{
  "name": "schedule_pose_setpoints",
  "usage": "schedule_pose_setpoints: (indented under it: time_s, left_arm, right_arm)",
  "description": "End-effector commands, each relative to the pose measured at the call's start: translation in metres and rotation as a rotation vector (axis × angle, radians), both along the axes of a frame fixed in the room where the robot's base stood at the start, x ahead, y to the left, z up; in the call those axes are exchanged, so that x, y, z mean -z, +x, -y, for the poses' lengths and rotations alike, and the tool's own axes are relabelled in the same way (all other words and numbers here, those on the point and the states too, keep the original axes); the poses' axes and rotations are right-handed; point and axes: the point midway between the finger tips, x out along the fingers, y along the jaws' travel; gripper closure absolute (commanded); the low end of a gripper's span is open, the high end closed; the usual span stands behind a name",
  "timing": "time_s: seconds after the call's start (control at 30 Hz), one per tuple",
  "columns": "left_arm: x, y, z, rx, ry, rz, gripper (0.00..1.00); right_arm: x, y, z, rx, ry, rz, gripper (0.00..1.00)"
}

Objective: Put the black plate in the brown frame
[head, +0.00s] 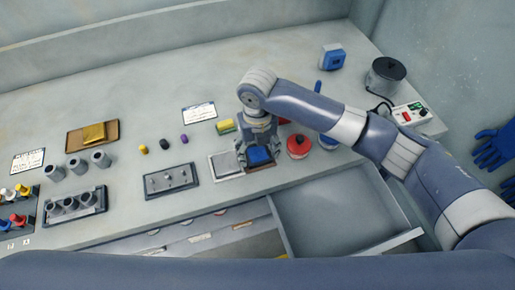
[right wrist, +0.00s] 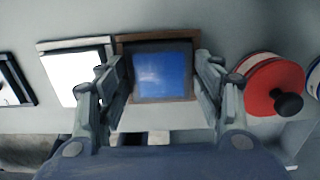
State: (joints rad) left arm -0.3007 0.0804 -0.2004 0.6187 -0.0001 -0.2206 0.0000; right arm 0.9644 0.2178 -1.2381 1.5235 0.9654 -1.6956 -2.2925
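A square plate with a dark edge and a blue face (head: 260,156) is at the brown frame, and it also shows in the right wrist view (right wrist: 163,75). The brown frame (head: 261,167) lies on the bench near its front edge; its rim shows behind the plate in the right wrist view (right wrist: 197,42). My right gripper (head: 258,154) points down over the frame, with one finger at each side of the plate. I cannot tell whether the fingers press on the plate or whether it rests fully in the frame. My left gripper is out of view.
An open drawer (head: 340,208) juts out below the bench edge. A gold plate on a brown tray (head: 93,134) lies farther left.

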Motion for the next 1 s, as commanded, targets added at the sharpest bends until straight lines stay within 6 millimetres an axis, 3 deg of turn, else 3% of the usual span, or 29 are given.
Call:
schedule_pose_setpoints:
  time_s: [0.37,0.47,0.8,1.0]
  left_arm:
    - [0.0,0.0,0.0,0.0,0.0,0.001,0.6]
    - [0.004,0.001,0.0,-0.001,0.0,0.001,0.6]
    - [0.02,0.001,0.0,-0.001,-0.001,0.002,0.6]
    - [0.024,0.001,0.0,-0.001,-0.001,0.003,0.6]
  right_arm:
    - [-0.006,0.001,0.0,0.0,0.001,0.002,0.37]
    - [-0.019,0.001,0.0,-0.001,0.001,0.003,0.37]
    - [-0.09,0.001,-0.001,-0.001,0.001,0.004,0.37]
    - [-0.117,0.0,-0.001,0.0,0.002,0.002,0.37]
